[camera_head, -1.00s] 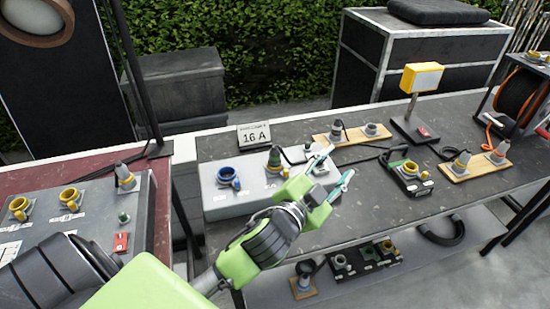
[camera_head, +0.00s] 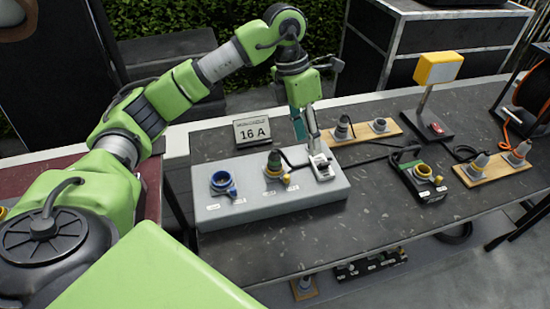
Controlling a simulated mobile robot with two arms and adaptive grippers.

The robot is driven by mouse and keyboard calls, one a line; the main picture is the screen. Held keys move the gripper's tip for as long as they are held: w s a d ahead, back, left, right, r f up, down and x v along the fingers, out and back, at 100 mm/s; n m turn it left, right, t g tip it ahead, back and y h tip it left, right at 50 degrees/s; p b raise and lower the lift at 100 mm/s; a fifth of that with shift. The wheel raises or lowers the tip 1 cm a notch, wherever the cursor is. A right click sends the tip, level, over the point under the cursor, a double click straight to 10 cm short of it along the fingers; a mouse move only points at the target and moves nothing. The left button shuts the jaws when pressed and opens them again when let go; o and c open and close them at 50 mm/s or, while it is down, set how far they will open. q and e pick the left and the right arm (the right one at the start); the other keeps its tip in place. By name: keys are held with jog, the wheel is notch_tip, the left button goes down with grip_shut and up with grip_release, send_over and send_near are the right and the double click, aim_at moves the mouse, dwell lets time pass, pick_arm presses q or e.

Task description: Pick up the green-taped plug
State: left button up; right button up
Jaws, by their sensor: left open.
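The green-taped plug (camera_head: 274,161) stands upright in a yellow-ringed socket on the grey socket box (camera_head: 225,208), with a dark cable running from it to the right. My left gripper (camera_head: 307,134) points down just right of the plug, over the box's right rear part. Its two fingers are apart with nothing visible between them. It does not appear to hold the plug. My right gripper is not in view.
A blue socket (camera_head: 222,183) is on the box's left part, and a 16 A sign (camera_head: 253,131) stands behind it. The table front (camera_head: 330,235) is clear.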

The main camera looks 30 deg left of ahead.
aim_at(275, 150)
pick_arm(q)
jog(key=a+r+n+y, duration=0.1)
jog(key=a+r+y, duration=0.15)
jog(key=a, duration=0.65)
jog(key=shift+g, duration=0.3)
jog(key=f, duration=0.2)
jog(key=f+p, duration=0.1)
jog(key=f, duration=0.4)
jog(key=shift+s+d+f+p, duration=0.2)
jog(key=shift+s+p, duration=0.1)
jog(key=shift+p, duration=0.1)
jog(key=shift+f, duration=0.4)
jog(key=shift+f+p, duration=0.5)
notch_tip(275, 150, down, 4)
jog(key=shift+r+p, duration=0.2)
jog(key=shift+p, duration=0.75)
jog(key=shift+f, duration=0.4)
grip_shut()
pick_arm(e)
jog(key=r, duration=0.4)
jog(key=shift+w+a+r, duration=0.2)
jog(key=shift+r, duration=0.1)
